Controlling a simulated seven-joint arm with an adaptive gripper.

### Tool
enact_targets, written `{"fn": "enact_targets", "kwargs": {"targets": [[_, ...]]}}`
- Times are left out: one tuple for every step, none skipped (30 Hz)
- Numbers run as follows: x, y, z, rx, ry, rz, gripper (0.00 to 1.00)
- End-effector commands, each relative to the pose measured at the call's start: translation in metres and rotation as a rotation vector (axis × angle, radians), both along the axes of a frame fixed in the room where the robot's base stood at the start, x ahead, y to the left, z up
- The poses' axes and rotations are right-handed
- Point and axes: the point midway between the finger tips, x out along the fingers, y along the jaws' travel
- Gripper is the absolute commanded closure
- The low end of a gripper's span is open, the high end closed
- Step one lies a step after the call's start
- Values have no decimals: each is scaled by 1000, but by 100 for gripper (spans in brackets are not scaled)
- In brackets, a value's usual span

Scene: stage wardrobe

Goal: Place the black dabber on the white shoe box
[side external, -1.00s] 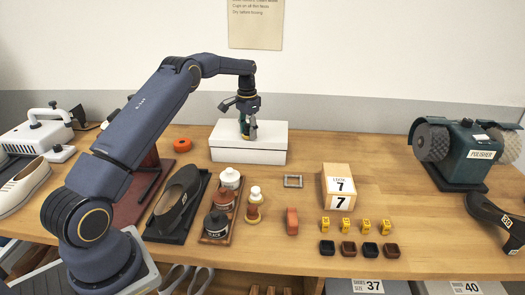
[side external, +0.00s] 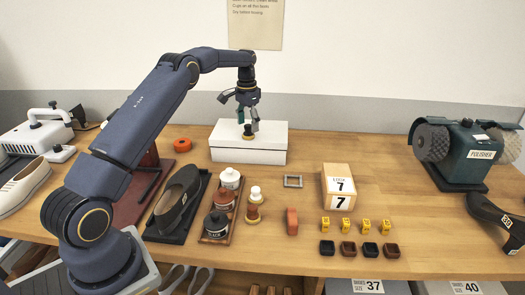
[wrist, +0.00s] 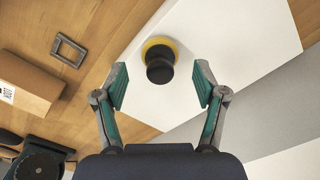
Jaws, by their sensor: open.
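The black dabber (side external: 248,131) stands upright on top of the white shoe box (side external: 250,151), toward its front half. In the wrist view the dabber (wrist: 160,62) shows from above as a black knob over a wider yellow base, on the white lid (wrist: 225,38). My gripper (side external: 248,110) is above the dabber, pointing down. In the wrist view my gripper (wrist: 161,88) has its teal-padded fingers spread wide, with nothing between them. The dabber is clear of both fingers.
A rack of bottles (side external: 220,208) and a second dabber with a white knob (side external: 255,194) are in front. The polisher (side external: 465,155) is far right.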

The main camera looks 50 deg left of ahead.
Motion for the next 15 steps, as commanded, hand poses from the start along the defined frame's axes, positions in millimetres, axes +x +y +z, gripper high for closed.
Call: {"fn": "enact_targets", "kwargs": {"targets": [[1, 0, 13, 2, -4, 0, 29], [1, 0, 21, 3, -6, 0, 29], [1, 0, 31, 3, -6, 0, 29], [1, 0, 38, 2, -5, 0, 29], [1, 0, 45, 2, -5, 0, 29], [1, 0, 54, 2, -5, 0, 29], [1, 0, 61, 2, -5, 0, 29], [1, 0, 66, 2, -4, 0, 29], [1, 0, 71, 1, -2, 0, 29], [1, 0, 75, 1, -3, 0, 29], [1, 0, 78, 1, -2, 0, 29], [1, 0, 82, 0, -1, 0, 29], [1, 0, 84, 1, -1, 0, 29], [0, 0, 86, 0, -1, 0, 29], [0, -1, 89, 0, -1, -1, 29]]}}
